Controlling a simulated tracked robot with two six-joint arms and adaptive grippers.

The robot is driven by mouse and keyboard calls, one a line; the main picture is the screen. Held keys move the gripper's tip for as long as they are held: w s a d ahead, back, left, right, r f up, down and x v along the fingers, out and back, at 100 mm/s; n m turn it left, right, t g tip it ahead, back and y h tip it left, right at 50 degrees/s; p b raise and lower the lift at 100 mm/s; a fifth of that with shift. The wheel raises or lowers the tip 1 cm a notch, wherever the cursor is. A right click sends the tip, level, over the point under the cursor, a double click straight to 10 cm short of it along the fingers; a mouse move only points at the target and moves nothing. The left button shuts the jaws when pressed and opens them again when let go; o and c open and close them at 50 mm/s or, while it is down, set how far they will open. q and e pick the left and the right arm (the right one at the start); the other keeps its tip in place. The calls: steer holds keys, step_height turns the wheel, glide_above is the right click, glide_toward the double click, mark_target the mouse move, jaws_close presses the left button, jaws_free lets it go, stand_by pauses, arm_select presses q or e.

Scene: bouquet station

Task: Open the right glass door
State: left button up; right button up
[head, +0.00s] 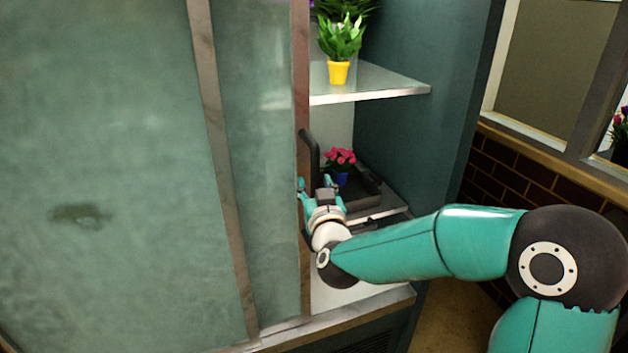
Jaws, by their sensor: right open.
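The right glass door (260,150) is a greenish pane with a metal frame. It stands slid to the left, overlapping the left glass pane (110,130), so the right part of the cabinet is uncovered. A dark handle (314,150) is on its right edge. My right gripper (317,184) is open at the lower part of the handle. I cannot tell whether its fingers touch the handle or frame. The lower end of the handle is hidden behind the gripper. My left gripper is not in view.
A yellow pot with a green plant (339,72) stands on the upper shelf (390,83). A blue pot with pink flowers (340,177) stands in a black tray (371,186) on the lower shelf, close to my right gripper. The cabinet's right side wall (425,130) bounds the opening.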

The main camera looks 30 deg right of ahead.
steer(key=shift+w+d, duration=0.25)
steer(key=shift+w, duration=0.25)
jaws_close()
